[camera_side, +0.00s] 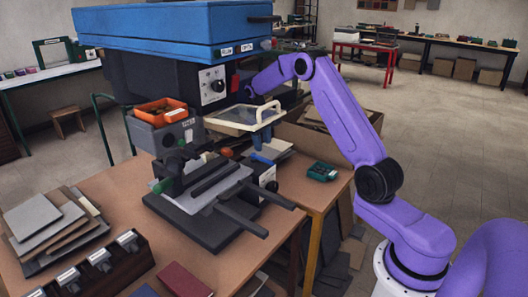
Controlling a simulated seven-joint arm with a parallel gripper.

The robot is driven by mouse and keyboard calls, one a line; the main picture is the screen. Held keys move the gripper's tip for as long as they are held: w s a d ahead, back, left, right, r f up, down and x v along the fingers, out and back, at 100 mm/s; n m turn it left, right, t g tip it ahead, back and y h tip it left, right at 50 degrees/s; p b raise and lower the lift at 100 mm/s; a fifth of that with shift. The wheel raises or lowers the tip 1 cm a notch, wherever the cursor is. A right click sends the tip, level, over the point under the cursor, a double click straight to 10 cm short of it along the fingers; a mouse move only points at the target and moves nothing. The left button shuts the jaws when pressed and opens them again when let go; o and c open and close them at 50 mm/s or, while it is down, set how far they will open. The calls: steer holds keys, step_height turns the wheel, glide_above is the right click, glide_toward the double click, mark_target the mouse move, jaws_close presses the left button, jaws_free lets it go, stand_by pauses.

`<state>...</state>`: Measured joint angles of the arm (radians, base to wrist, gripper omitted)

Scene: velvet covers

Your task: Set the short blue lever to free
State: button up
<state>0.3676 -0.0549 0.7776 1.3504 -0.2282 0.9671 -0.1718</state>
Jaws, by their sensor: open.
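My gripper (249,93) is at the end of the purple arm, beside the right side of the dark machine body under the big blue top. It is small and partly hidden there, and I see nothing held in it. A small blue upright part (258,141) stands below the clear-lidded frame, in front of and lower than my gripper. It may be the short blue lever, but I cannot tell for certain, nor can I read its setting. A grey press-like device (215,190) with dark bars lies on the brown table in front of it.
The blue machine top (170,25) overhangs the back left. The clear-lidded frame (244,116) has a cream handle. An orange tray (161,112) sits on a grey box. A green item (322,172) lies on the table's right side. Stacked sheets (35,218) lie at left.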

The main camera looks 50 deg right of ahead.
steer(key=r, duration=0.2)
steer(key=a+r, duration=0.1)
steer(key=r, duration=0.2)
steer(key=shift+f, duration=0.1)
